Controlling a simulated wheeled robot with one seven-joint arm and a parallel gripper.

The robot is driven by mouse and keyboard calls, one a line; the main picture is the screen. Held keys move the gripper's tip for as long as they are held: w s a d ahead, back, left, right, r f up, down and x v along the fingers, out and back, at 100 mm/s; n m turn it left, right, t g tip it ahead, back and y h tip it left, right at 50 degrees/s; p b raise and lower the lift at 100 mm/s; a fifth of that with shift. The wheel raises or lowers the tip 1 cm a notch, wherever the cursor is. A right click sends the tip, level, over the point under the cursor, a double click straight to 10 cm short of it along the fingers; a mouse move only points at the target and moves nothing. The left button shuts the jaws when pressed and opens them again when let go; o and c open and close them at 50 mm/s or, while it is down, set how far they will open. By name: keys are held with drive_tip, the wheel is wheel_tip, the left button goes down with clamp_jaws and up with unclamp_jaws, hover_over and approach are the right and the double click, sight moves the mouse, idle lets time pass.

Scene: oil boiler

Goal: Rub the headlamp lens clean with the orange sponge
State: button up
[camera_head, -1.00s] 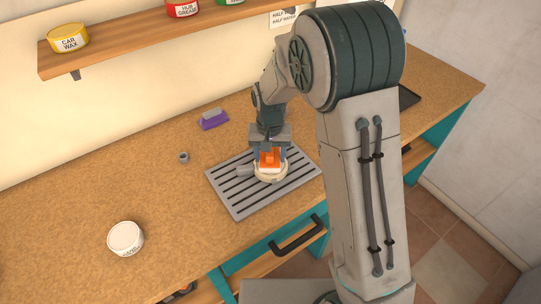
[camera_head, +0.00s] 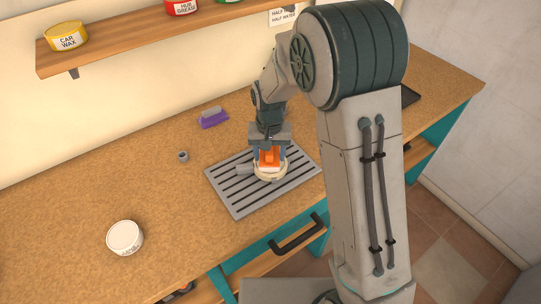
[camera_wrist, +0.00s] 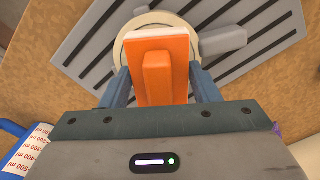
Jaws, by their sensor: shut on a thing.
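My gripper (camera_head: 269,154) is shut on the orange sponge (camera_head: 270,159), which has a pale layer underneath. In the wrist view the sponge (camera_wrist: 165,68) sits between the two blue-grey fingers of my gripper (camera_wrist: 160,85). The round cream headlamp (camera_head: 270,174) lies on the slotted grey tray, with a grey stub on its side. The sponge is over the headlamp and appears to rest on its lens. In the wrist view the headlamp's rim (camera_wrist: 127,48) shows around the sponge. Most of the lens is hidden under the sponge.
The slotted tray (camera_head: 240,204) lies on the cork-coloured bench. A purple brush (camera_head: 213,118), a small grey ring (camera_head: 183,156) and a white tub (camera_head: 125,238) stand to the left. A shelf with a yellow car wax tin (camera_head: 66,37) is above. The bench's left part is mostly clear.

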drive_tip(key=shift+s+d+f+b, duration=0.1)
drive_tip(key=shift+s+d+b, duration=0.1)
drive_tip(key=shift+s, duration=0.35)
drive_tip(key=shift+s+d+f+b, duration=0.1)
drive_tip(key=shift+s+b, duration=0.05)
drive_tip(key=shift+s, duration=0.4)
drive_tip(key=shift+w+a+r, duration=0.1)
drive_tip(key=shift+w+a, duration=0.05)
drive_tip(key=shift+w, duration=0.45)
drive_tip(key=shift+w+a+r, duration=0.1)
drive_tip(key=shift+w+a, duration=0.05)
drive_tip(key=shift+w, duration=0.45)
drive_tip(key=shift+s+d, duration=0.15)
drive_tip(key=shift+s, duration=0.45)
drive_tip(key=shift+r, duration=0.1)
drive_tip(key=shift+r+p, duration=2.5)
drive_tip(key=shift+r, duration=1.05)
drive_tip(key=shift+f, duration=0.1)
